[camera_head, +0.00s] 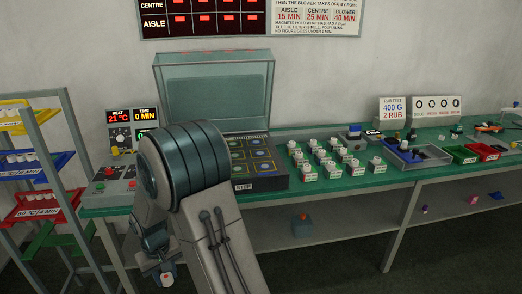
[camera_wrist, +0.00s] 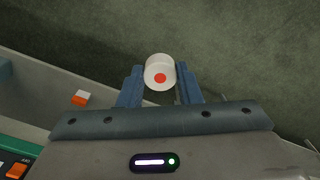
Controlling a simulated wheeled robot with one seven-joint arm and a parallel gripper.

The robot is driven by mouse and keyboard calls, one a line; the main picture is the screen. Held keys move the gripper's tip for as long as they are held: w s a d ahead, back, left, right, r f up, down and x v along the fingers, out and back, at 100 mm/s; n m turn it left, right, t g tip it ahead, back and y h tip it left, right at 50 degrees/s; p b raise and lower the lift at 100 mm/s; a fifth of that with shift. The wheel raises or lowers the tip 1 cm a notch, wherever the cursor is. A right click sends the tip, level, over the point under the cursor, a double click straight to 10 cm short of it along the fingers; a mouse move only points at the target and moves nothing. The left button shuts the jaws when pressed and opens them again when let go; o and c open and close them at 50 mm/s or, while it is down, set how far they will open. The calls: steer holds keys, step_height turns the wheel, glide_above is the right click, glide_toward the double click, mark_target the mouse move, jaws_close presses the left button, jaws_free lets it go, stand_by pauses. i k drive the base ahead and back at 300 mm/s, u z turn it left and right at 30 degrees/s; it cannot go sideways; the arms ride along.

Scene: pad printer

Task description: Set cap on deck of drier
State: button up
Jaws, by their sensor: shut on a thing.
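A white cap with a red dot (camera_wrist: 159,70) is held between the two blue fingers of my gripper (camera_wrist: 160,84). In the head view the cap (camera_head: 167,279) shows at the end of my gripper (camera_head: 159,262), low in front of the bench and below its top. The drier (camera_head: 258,184) looks to be the dark box on the green bench, with its clear lid (camera_head: 213,85) raised. Its deck (camera_head: 246,150) has marked cells with yellow and blue outlines. My arm hides the deck's left part.
A control panel (camera_head: 120,144) reads 21 °C and 0 MIN. Several white caps on labelled stands (camera_head: 325,158) are right of the drier. A rack with coloured trays (camera_head: 42,205) stands left. An orange-topped block (camera_head: 302,226) sits on the lower shelf.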

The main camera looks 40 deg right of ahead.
mark_target(262, 164)
steer(key=z, duration=0.65)
steer(key=i, duration=0.7)
steer(key=z, duration=0.45)
